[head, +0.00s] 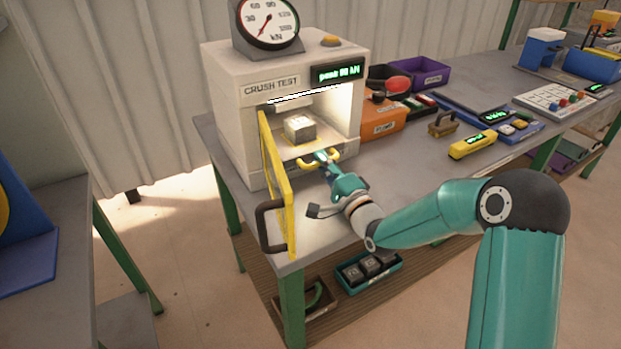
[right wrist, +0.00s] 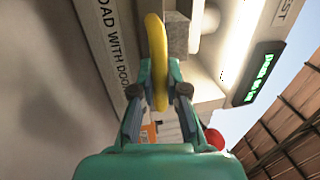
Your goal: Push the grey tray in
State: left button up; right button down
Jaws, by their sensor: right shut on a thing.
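The grey tray (head: 293,149) sits in the lit opening of the white crush-test press (head: 228,128), with a pale block (head: 300,128) on it. A yellow handle (head: 303,163) is at the tray's front. My right gripper (head: 321,157) is shut on this handle. In the right wrist view, the fingers of my right gripper (right wrist: 159,80) close on both sides of the yellow handle (right wrist: 156,40). How deep the tray sits is hard to tell. My left gripper is not in view.
The press's yellow-framed door (head: 276,185) stands open to the left of my right gripper, with a dark handle (head: 263,226). The bench (head: 400,172) has bare room in front of the bin.

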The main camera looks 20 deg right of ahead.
jog(key=shift+w+d+f, duration=0.1)
jog(key=shift+w+f, duration=0.05)
jog(key=c, duration=1.2)
grip_release()
jog(key=v, duration=1.2)
